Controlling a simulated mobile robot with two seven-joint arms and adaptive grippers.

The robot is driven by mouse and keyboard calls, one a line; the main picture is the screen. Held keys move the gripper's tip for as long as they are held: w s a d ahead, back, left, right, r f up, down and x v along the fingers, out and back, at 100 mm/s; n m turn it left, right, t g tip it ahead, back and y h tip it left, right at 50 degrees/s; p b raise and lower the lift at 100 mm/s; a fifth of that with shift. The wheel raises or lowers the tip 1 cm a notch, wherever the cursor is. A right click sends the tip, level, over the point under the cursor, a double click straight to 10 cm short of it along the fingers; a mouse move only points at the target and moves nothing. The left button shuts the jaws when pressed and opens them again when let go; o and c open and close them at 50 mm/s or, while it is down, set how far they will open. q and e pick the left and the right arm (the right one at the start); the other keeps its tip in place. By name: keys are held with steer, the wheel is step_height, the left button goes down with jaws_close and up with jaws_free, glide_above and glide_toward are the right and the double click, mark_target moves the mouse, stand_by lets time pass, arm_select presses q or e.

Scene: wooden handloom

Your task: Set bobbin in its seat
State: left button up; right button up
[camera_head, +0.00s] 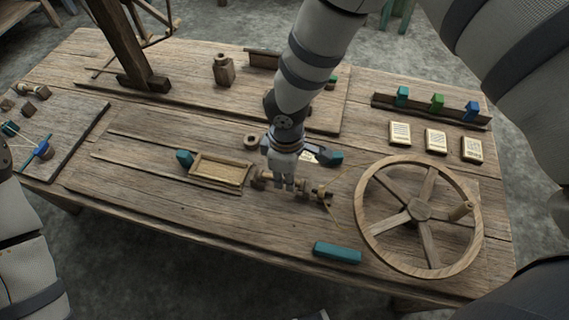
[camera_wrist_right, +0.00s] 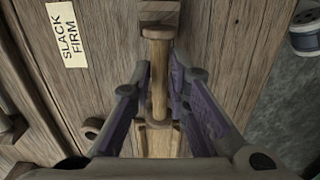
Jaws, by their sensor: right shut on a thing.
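My right gripper (camera_head: 287,186) is low over the middle of the table, shut on the wooden bobbin. In the right wrist view the bobbin (camera_wrist_right: 158,80) is a pale wooden rod with a wider collar at its upper end, between the two fingers (camera_wrist_right: 158,100). A wooden block (camera_wrist_right: 158,12) lies at the collar end; I cannot tell whether they touch. In the head view, small wooden fittings (camera_head: 323,196) stand right of the gripper, by the wheel. The gripper hides much of the bobbin there. My left gripper is not in view.
A large spoked wheel (camera_head: 364,230) stands close on the right. A shallow wooden tray (camera_head: 220,182) lies left of the gripper, and a teal bar (camera_head: 338,252) lies in front. A SLACK FIRM label (camera_wrist_right: 68,35) is beside the bobbin. The front left tabletop is clear.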

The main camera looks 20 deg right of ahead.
steer(key=shift+f, duration=0.75)
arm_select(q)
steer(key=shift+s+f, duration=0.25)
arm_select(e)
steer(key=shift+w, duration=0.1)
steer(key=o, duration=0.8)
steer(key=shift+o, duration=0.2)
step_height(320, 180, up, 12)
